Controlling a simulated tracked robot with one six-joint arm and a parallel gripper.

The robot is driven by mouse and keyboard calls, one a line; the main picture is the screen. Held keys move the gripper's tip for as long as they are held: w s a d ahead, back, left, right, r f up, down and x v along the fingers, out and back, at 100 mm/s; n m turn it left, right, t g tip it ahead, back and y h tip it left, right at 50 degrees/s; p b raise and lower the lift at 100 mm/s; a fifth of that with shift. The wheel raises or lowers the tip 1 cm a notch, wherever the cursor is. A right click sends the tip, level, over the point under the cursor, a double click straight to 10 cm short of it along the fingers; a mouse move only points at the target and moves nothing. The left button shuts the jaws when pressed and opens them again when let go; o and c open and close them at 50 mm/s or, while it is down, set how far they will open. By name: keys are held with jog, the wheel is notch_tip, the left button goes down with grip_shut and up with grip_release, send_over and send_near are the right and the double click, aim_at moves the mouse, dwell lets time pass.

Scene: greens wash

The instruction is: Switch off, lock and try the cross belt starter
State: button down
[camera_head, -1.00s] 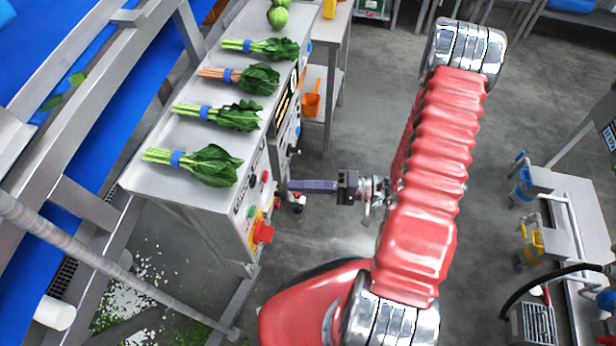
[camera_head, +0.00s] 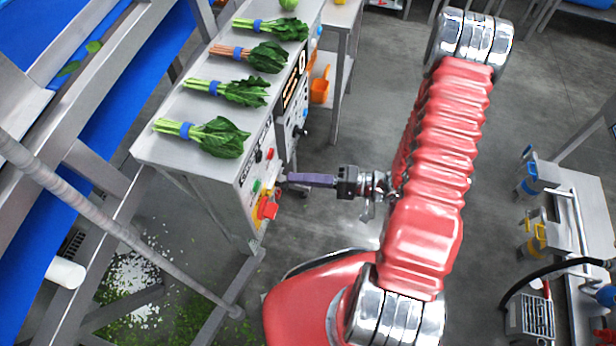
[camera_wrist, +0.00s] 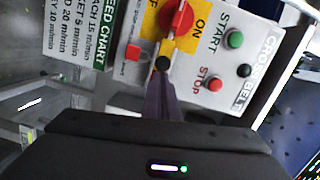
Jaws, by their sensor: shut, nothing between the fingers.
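The cross belt starter panel (camera_wrist: 262,80) fills the upper wrist view, seen tilted. It carries a green START button (camera_wrist: 235,39), a red STOP button (camera_wrist: 213,84) and a black button (camera_wrist: 244,71). A red rotary switch (camera_wrist: 177,16) sits on a yellow plate with the word ON beside it. The switch also shows in the head view (camera_head: 267,208), on the end of the steel stand. My gripper (camera_head: 284,177) has slim purple fingers, shut and empty, pointing at the panel. In the wrist view its tips (camera_wrist: 163,72) overlap a round black part below the switch; contact cannot be told.
A small red block (camera_wrist: 133,52) and a green-headed speed chart (camera_wrist: 80,40) are left of the switch. Bunches of greens (camera_head: 222,137) lie on the steel stand top (camera_head: 175,118). A blue belt is at left, a steel bench (camera_head: 585,200) at right. Open floor lies between.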

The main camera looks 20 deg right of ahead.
jog(key=shift+s+a, duration=0.3)
jog(key=shift+s, duration=0.1)
jog(key=d, duration=1.2)
jog(key=shift+s+r, duration=0.3)
jog(key=shift+r, duration=0.15)
